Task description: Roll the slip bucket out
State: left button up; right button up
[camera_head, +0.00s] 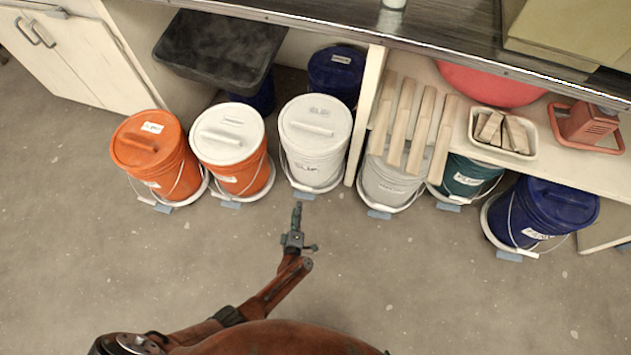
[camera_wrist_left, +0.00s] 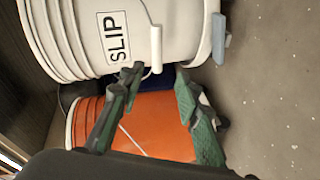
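The slip bucket (camera_head: 315,137) is white with a white lid and the word SLIP on its front. It stands upright on a round white wheeled base with a small blue-grey tab (camera_head: 304,195), at the front of the under-counter space. In the left wrist view the slip bucket (camera_wrist_left: 95,35) fills the top, with its white handle grip (camera_wrist_left: 156,49) hanging on its side. My left gripper (camera_head: 298,207) is just in front of the bucket, low by the tab. In the left wrist view my left gripper (camera_wrist_left: 157,78) has its fingers apart, with nothing between the tips. My right gripper is out of view.
An orange bucket with a white lid (camera_head: 240,178) stands close left, beside an all-orange one (camera_head: 170,175). A counter post (camera_head: 366,112) and a grey-white bucket (camera_head: 388,184) are close right. A blue bucket (camera_head: 340,68) is behind. The floor (camera_head: 430,280) in front is clear.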

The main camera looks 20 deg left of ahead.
aim_at(302, 187)
pick_arm(q)
jog(key=shift+w+a+f+n+y+b, duration=0.35)
jog(key=shift+w+n+b, duration=0.55)
jog(key=shift+w, duration=1.1)
jog(key=shift+w+a+f+n+y+b, duration=0.2)
jog(key=shift+w+f+n+y+b, duration=0.3)
jog(key=shift+w+b, duration=1.1)
jog(key=shift+w+a+f+n+y+b, duration=0.3)
jog(key=shift+w+n+b, duration=0.45)
jog(key=shift+w, duration=1.6)
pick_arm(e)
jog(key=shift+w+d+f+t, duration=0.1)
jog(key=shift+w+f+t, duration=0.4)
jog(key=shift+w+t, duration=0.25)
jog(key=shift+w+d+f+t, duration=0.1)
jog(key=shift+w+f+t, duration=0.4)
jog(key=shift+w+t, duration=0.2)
pick_arm(q)
jog(key=shift+d, duration=0.1)
jog(key=shift+c, duration=0.4)
grip_shut()
